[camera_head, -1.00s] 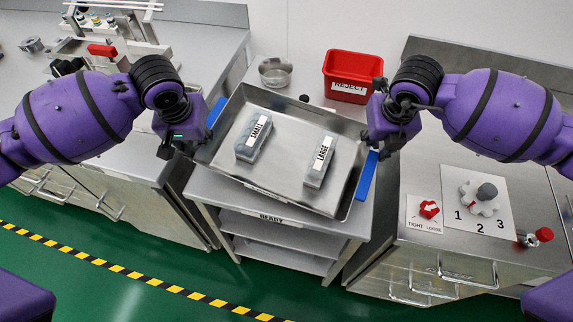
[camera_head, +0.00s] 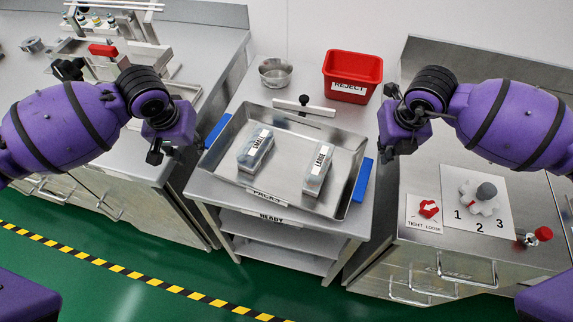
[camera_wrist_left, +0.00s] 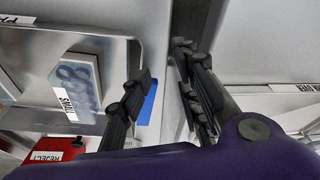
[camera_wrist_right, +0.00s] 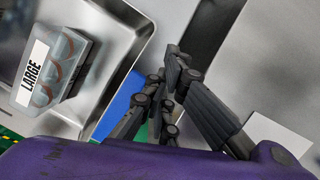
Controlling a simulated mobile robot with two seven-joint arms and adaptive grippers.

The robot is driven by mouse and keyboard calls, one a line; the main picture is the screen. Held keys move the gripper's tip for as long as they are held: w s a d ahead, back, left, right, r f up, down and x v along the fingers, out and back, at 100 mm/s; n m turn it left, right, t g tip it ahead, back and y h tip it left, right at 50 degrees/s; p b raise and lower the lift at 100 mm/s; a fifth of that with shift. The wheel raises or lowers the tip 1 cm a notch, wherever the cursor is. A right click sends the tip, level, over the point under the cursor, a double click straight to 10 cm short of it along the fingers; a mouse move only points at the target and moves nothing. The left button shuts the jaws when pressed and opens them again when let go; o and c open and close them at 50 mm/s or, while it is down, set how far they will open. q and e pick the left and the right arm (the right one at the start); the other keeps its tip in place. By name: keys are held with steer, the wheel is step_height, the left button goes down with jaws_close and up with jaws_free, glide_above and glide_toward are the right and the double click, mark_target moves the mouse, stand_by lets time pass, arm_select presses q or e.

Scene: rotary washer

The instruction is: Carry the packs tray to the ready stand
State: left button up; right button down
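The packs tray (camera_head: 287,172) is a shallow metal tray with a PACKS label and a blue handle at each end. It rests slightly skewed on the ready stand (camera_head: 325,231), whose READY label shows below its front edge. A SMALL pack (camera_head: 255,152) and a LARGE pack (camera_head: 318,171) lie inside it. My left gripper (camera_head: 172,152) is open and empty, outside the left handle; its fingers show apart in the left wrist view (camera_wrist_left: 160,65). My right gripper (camera_head: 394,148) is open and empty, above and outside the right handle, which shows beside its fingers in the right wrist view (camera_wrist_right: 164,68).
A red REJECT bin (camera_head: 352,82) and a metal bowl (camera_head: 275,74) stand behind the tray, with a small black-knobbed bracket (camera_head: 304,107) between. The right counter has a TIGHT/LOOSE dial (camera_head: 428,208) and a numbered dial (camera_head: 480,199). Equipment (camera_head: 110,45) stands on the left counter.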

arm_select(q)
steer(key=shift+a+f, duration=0.1)
arm_select(e)
steer(key=c, duration=2.5)
jaws_free()
steer(key=shift+d, duration=0.1)
steer(key=shift+c, duration=0.2)
steer(key=o, duration=0.8)
steer(key=shift+f, duration=0.1)
arm_select(q)
steer(key=shift+a, duration=0.1)
arm_select(e)
steer(key=shift+d, duration=0.1)
arm_select(q)
steer(key=v, duration=1.2)
arm_select(e)
steer(key=v, duration=1.2)
arm_select(q)
steer(key=shift+f, duration=0.1)
arm_select(e)
steer(key=shift+f, duration=0.1)
